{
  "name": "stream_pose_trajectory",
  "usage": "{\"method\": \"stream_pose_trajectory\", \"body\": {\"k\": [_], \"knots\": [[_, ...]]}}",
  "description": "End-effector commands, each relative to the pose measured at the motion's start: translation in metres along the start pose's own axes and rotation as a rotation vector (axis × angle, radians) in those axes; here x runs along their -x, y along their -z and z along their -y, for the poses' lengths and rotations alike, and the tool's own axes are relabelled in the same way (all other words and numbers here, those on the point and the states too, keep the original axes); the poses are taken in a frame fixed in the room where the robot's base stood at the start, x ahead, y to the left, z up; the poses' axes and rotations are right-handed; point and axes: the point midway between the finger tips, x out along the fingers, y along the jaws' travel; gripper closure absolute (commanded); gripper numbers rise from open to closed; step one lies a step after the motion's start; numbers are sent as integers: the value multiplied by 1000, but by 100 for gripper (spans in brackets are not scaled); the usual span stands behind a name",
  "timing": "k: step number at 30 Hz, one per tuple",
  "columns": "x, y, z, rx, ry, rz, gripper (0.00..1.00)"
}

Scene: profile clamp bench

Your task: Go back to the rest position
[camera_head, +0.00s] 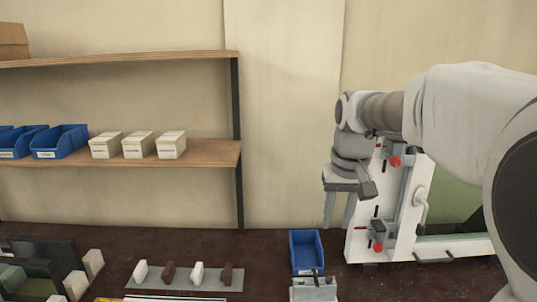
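My gripper (339,222) hangs pointing down in front of the wall, just left of a white upright clamp fixture (357,243). Its two fingers are apart, with only bare wall showing between them. My arm reaches in from the right and hides part of the fixture. The fixture carries clamps with red tips, an upper one (395,160) and a lower one (379,246). No marker for a rest position shows.
A blue bin (306,252) stands on the dark bench (265,268) below my gripper, behind a grey block (313,289). A grey strip (187,278) holds several small pieces. A wooden shelf (215,151) at left holds white boxes (138,145) and blue bins (60,142).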

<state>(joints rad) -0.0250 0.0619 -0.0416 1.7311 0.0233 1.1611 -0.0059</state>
Motion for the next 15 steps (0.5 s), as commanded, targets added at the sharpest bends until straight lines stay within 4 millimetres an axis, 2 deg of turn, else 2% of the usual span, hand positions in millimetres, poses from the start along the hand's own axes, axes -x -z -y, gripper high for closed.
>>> {"method": "stream_pose_trajectory", "body": {"k": [1, 6, 15], "knots": [[9, -15, 0, 1, 1, -23, 65], [26, -63, 0, 5, 3, -92, 65], [28, -150, 0, 14, -3, -211, 65]]}}
